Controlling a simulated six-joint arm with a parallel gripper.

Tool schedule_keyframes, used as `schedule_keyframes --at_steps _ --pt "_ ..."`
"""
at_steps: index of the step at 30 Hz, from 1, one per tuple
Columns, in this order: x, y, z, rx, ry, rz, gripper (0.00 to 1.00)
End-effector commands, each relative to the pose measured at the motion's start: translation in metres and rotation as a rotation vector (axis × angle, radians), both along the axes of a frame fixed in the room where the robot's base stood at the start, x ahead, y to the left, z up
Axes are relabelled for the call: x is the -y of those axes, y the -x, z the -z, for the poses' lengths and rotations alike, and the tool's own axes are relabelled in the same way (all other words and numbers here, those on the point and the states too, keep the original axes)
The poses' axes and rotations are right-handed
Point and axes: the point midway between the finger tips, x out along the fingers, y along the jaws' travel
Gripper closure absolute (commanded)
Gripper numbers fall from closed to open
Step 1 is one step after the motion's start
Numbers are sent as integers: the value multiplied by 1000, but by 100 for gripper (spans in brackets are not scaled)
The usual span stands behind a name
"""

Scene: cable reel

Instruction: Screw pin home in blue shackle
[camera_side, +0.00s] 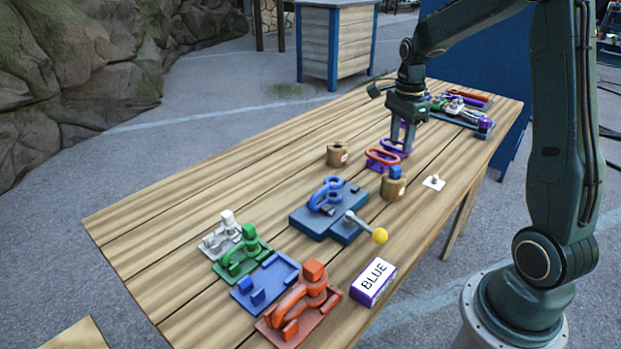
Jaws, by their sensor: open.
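A blue shackle (323,193) sits on a dark blue fixture (310,222) near the middle of the table. A grey lever with a yellow ball end (379,235) sticks out at the fixture's right side. A small blue piece (396,171), perhaps the pin's head, shows on top of a brown holder (393,190) right of the fixture. Whether a pin is in the shackle is too small to tell. My gripper (402,143) is open, pointing down beyond the holder, close over a purple ring-like part (396,147). Contact with that part cannot be told.
A red ring (381,157) lies just before my gripper. Another brown holder (337,154) stands left. White, green (242,256) and red (300,305) fixtures, an empty blue tray (262,283) and a "BLUE" box (373,282) fill the front. Several tools lie at the far end.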

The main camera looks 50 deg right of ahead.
Motion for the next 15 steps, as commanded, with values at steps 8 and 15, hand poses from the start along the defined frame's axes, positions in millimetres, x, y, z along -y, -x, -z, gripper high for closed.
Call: schedule_keyframes --at_steps 8,15 --pt "0 0 14 -2 -1 -2 59" --pt "0 1 37 -3 -1 -3 59"
